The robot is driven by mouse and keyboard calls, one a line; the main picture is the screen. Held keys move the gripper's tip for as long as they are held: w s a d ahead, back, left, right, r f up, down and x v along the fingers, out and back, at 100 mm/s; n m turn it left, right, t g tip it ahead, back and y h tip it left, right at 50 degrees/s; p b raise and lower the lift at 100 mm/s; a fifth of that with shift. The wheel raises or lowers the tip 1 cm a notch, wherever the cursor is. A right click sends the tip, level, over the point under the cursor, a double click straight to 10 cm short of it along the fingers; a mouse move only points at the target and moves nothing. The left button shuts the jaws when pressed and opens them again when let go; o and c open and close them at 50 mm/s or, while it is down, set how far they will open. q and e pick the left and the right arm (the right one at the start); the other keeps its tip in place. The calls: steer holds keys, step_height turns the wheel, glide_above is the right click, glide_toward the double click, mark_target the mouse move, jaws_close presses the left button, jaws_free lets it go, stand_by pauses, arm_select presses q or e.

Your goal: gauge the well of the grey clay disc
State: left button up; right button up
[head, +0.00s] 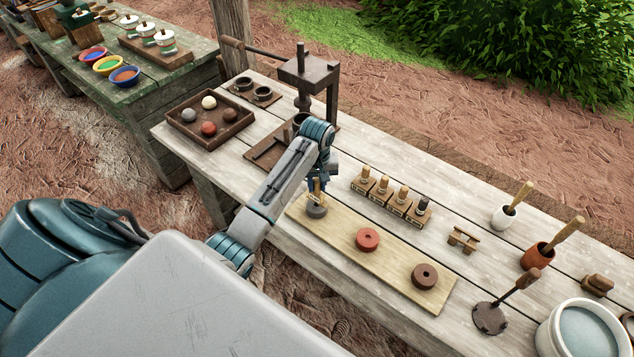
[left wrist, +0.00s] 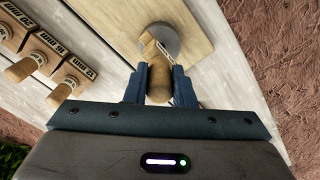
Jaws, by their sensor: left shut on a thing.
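The grey clay disc (head: 316,211) lies at the left end of a pale board (head: 340,232) on the table. My left gripper (head: 317,187) is right above it, shut on a gauge with a wooden handle. In the left wrist view the gauge handle (left wrist: 157,78) sits between the two blue fingers, and its far end overlaps the grey disc (left wrist: 165,38). I cannot tell whether its tip is inside the well, which is hidden. A red disc (head: 367,239) and a brown disc (head: 424,276) lie further along the board. My right gripper is not in view.
A rack of labelled blocks with several wooden-handled gauges (head: 401,194) stands behind the board. A press (head: 308,75) and a tray of clay balls (head: 211,118) are at the left. Pots with handled tools (head: 537,256) and a water basin (head: 583,335) are at the right.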

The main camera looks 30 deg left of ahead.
arm_select(q)
steer(key=shift+f, duration=0.5)
stand_by(0.3)
steer(key=shift+f, duration=0.35)
stand_by(0.4)
steer(key=o, duration=1)
